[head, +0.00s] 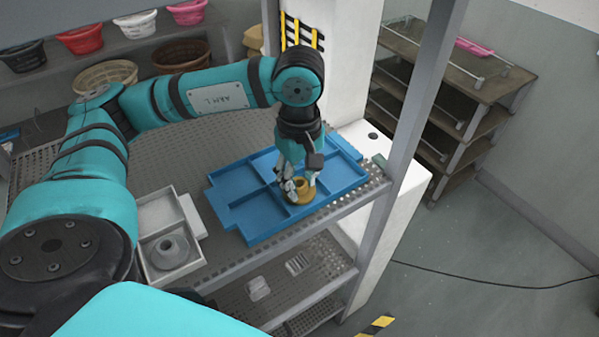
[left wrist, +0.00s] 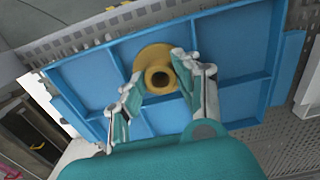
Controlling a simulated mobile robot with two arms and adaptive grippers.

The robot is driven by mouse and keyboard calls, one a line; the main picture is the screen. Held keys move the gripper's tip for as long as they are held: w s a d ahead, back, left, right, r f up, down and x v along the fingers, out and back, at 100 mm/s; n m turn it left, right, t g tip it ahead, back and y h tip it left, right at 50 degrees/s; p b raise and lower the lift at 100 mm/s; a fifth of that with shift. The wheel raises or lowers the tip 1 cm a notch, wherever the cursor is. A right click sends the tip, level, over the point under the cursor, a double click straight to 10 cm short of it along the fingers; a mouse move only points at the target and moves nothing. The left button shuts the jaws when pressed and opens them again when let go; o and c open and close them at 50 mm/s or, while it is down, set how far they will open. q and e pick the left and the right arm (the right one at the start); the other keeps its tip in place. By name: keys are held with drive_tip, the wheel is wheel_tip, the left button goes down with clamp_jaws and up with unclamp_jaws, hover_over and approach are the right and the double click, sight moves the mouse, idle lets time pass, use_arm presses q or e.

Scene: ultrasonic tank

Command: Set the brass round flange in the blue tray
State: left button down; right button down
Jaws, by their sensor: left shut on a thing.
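The brass round flange (head: 294,197) is a yellow disc with a raised hollow hub. It is at the front part of the blue tray (head: 239,217), over or on a divider; I cannot tell whether it touches the tray. My left gripper (head: 299,184) points down and is shut on the flange. In the left wrist view, the flange (left wrist: 156,56) is between the fingers (left wrist: 158,82), with the compartments of the blue tray (left wrist: 228,80) behind it. The fingers hide part of the flange. My right gripper is not in view.
A white box (head: 150,262) holding a grey flange-like part (head: 169,249) stands left of the tray. The perforated shelf (head: 155,150) has bare room behind the tray. A grey rack post (head: 420,110) rises at the right. Baskets (head: 105,75) stand on a shelf behind.

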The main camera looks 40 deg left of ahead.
sight(301, 183)
use_arm(q)
drive_tip(key=shift+d, duration=0.1)
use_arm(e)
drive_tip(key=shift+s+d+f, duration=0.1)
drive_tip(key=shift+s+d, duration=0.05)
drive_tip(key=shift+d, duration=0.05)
use_arm(q)
drive_tip(key=shift+f+b, duration=0.15)
drive_tip(key=shift+b, duration=0.2)
drive_tip(key=c, duration=0.9)
unclamp_jaws()
drive_tip(key=shift+c, duration=0.2)
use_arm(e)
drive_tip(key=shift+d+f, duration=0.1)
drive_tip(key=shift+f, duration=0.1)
use_arm(q)
drive_tip(key=shift+r+p, duration=0.35)
wheel_tip(301, 183, up, 7)
drive_tip(key=b, duration=0.3)
drive_tip(key=shift+f, duration=0.1)
drive_tip(key=shift+r+p, duration=0.45)
drive_tip(key=shift+r, duration=2.05)
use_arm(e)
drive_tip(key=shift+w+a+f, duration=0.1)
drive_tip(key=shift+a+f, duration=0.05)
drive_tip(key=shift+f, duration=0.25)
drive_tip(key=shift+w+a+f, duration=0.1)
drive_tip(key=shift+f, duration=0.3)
